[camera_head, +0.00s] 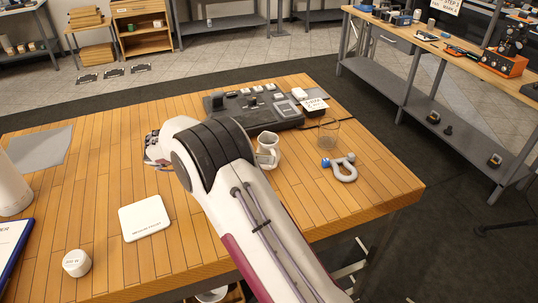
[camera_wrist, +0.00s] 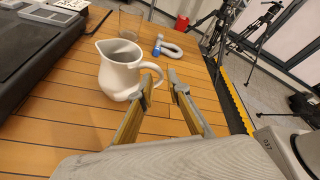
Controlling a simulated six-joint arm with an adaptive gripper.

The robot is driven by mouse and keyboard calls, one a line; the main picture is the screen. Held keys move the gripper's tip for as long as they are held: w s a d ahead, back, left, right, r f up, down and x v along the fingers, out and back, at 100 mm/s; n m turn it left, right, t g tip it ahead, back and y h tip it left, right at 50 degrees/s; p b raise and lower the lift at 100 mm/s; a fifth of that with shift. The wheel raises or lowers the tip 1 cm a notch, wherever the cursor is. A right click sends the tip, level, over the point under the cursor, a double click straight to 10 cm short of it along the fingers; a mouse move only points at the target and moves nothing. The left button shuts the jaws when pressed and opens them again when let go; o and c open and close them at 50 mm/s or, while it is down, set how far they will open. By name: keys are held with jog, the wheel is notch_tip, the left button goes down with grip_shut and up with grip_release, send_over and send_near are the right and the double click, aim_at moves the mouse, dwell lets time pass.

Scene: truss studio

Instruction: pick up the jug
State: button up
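The white jug (camera_head: 268,148) stands upright on the wooden table in the head view, just right of my arm, which covers part of it. In the wrist view the jug (camera_wrist: 118,72) is at upper left, its spout to the left and its handle to the right. My gripper (camera_wrist: 160,82) is open, with its two fingertips apart near the handle. The handle's outer edge appears between the fingertips in the picture; I cannot tell whether they touch it. Nothing is held. The fingertips are hidden behind my arm in the head view.
A clear glass (camera_head: 328,134) and a grey-blue shackle (camera_head: 341,167) stand right of the jug. A dark console (camera_head: 252,106) lies behind it. A white square coaster (camera_head: 144,217) and a white round weight (camera_head: 76,263) are at front left. The table's right edge is near the shackle.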

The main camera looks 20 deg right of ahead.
jog(key=shift+x, duration=2.05)
grip_shut()
